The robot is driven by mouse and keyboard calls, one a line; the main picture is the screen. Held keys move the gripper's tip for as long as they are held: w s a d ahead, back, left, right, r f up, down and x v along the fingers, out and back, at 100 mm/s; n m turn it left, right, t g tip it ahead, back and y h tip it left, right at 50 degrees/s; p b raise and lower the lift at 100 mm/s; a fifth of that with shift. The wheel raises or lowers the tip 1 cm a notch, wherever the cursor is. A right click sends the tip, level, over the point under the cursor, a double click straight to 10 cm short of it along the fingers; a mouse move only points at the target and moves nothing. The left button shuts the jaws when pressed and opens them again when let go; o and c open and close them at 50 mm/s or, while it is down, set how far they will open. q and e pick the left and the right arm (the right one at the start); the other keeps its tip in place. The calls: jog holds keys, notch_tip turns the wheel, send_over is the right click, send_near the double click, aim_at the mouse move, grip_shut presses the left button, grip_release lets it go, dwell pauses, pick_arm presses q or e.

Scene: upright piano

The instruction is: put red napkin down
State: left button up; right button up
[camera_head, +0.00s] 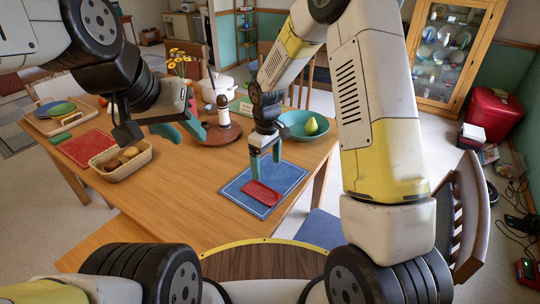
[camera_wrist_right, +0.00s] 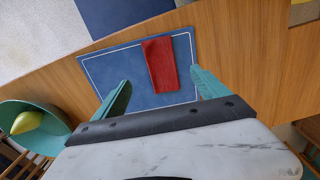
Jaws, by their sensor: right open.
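The red napkin (camera_head: 262,193) lies folded on the blue placemat (camera_head: 290,177) at the right part of the table. In the right wrist view the napkin (camera_wrist_right: 160,66) lies across the blue placemat (camera_wrist_right: 116,66), apart from both fingers. My right gripper (camera_head: 264,172) is just above the napkin in the head view.
A bread basket (camera_head: 122,160) and a red placemat (camera_head: 90,147) are at the left. A teal bowl (camera_head: 290,123) with a pear (camera_head: 312,127) stands behind my right gripper. A round wooden board (camera_head: 218,138) holds a mill. The wooden table (camera_head: 190,195) is clear in front.

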jog(key=s+d+r+m+t+y, duration=0.15)
jog(key=s+d+r, duration=0.25)
jog(key=r, duration=0.5)
jog(key=s+d+r+m+t, duration=0.1)
jog(key=s+d+r+m, duration=0.25)
jog(key=r, duration=0.55)
jog(key=s+d+r+m+t, duration=0.2)
jog(key=s+r, duration=0.2)
jog(key=s, duration=0.3)
jog(key=s+d+r+m+t, duration=0.1)
jog(key=s+d+r+m, duration=0.1)
jog(key=s, duration=0.5)
notch_tip(320, 180, up, 2)
jog(key=shift+s+d+r+m+t+y, duration=0.15)
jog(key=shift+s+d+m+t+y, duration=0.2)
jog(key=shift+d, duration=0.45)
